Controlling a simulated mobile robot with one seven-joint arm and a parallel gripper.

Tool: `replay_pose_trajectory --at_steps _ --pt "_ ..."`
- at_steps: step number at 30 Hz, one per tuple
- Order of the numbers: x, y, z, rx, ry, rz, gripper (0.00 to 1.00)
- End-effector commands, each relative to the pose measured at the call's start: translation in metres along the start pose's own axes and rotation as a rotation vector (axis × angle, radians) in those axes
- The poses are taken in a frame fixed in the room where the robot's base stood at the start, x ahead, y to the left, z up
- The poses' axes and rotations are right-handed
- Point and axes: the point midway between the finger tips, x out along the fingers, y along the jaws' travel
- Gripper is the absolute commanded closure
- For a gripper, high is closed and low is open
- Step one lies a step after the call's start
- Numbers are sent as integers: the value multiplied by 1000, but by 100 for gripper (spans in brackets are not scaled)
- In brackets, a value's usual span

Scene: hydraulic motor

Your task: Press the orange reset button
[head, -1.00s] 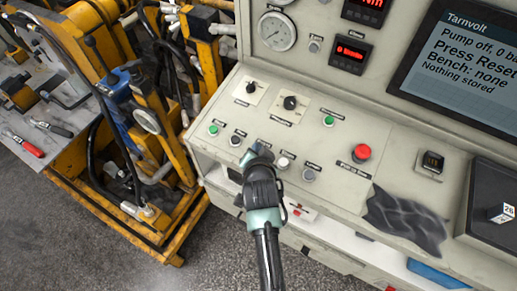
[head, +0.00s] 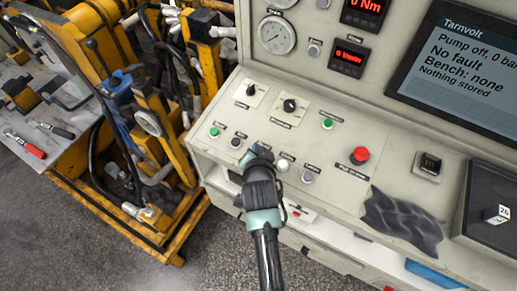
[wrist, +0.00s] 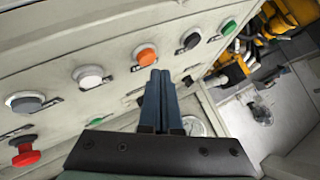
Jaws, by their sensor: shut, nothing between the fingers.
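The orange reset button (wrist: 146,56) shows in the wrist view, in a row on the sloping beige panel, just beyond my fingertips. In the head view my gripper hides it. My gripper (head: 257,152) is over the front row of buttons in the head view. The screen (head: 462,62) reads "Pump off, 0 bar", "No fault", "Bench: none" and "Nothing stored".
A white button (wrist: 90,77) and a black button (wrist: 191,40) flank the orange one. A red mushroom button (head: 361,155) stands at the right of the panel. A dark crumpled cloth (head: 402,218) lies near the front edge. A yellow machine frame (head: 125,210) stands at the left.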

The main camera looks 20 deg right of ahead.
Motion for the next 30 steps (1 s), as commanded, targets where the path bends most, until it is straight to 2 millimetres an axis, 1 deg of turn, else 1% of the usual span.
replay_pose_trajectory --at_steps 8,22,25,30 --pt "-1 -1 -1 0 0 0 100" --pt "-33 -24 -24 -1 -1 -1 100" --pt "-36 -26 -26 -1 -1 0 100" --pt "-35 -25 -25 0 0 0 100"
